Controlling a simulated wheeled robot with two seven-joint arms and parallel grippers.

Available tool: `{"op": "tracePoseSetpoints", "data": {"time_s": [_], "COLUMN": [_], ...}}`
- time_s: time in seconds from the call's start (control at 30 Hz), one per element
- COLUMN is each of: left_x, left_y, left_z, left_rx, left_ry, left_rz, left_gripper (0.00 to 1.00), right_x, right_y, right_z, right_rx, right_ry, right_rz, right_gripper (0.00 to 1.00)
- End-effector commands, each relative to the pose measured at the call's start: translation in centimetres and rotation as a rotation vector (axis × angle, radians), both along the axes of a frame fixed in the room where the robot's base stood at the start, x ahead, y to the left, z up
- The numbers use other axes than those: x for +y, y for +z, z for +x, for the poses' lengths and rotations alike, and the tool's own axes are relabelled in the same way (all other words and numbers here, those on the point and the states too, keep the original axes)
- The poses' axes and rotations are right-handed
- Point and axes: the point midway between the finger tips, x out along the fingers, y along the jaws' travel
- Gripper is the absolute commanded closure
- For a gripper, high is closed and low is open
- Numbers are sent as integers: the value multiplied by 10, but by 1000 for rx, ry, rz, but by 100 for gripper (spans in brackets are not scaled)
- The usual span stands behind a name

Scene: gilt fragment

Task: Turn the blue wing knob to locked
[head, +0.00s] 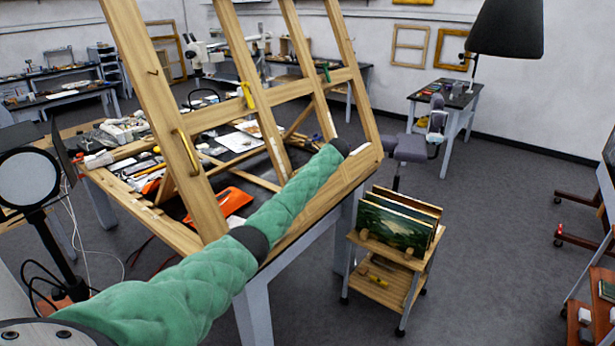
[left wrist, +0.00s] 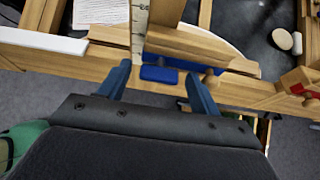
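In the left wrist view, a blue wing knob (left wrist: 160,74) sits on the front wooden beam of an easel, at the foot of an upright. My left gripper (left wrist: 158,70) is open, its two blue fingers apart on either side of the knob. I cannot tell whether they touch it. More blue shows just behind the knob, partly covered by the wood. In the head view my green-sleeved left arm reaches across to the easel's lower beam (head: 325,195). The gripper itself and the knob are not visible there. My right gripper is in neither view.
A small wooden knob (left wrist: 210,76) and a red part (left wrist: 297,88) sit on the beam to the right. The slanted easel frame (head: 235,60) stands over a cluttered table. A wooden cart (head: 385,285) with paintings stands below right.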

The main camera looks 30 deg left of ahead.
Motion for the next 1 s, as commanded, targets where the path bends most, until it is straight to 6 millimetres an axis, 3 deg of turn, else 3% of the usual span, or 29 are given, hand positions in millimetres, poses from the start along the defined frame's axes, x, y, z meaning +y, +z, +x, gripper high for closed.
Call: {"op": "tracePoseSetpoints", "data": {"time_s": [0.27, 0.67, 1.0], "left_x": [-5, -43, -52], "left_y": [3, 45, 58], "left_z": [0, -2, -3], "left_rx": [-1, -2, 1], "left_ry": [-1, -1, -1], "left_rz": [0, 1, 0], "left_gripper": [36, 36, 36], "right_x": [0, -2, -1], "right_y": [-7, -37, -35], "right_z": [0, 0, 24], "right_rx": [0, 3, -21], "right_ry": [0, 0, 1], "right_rz": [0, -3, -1], "right_gripper": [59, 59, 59]}}
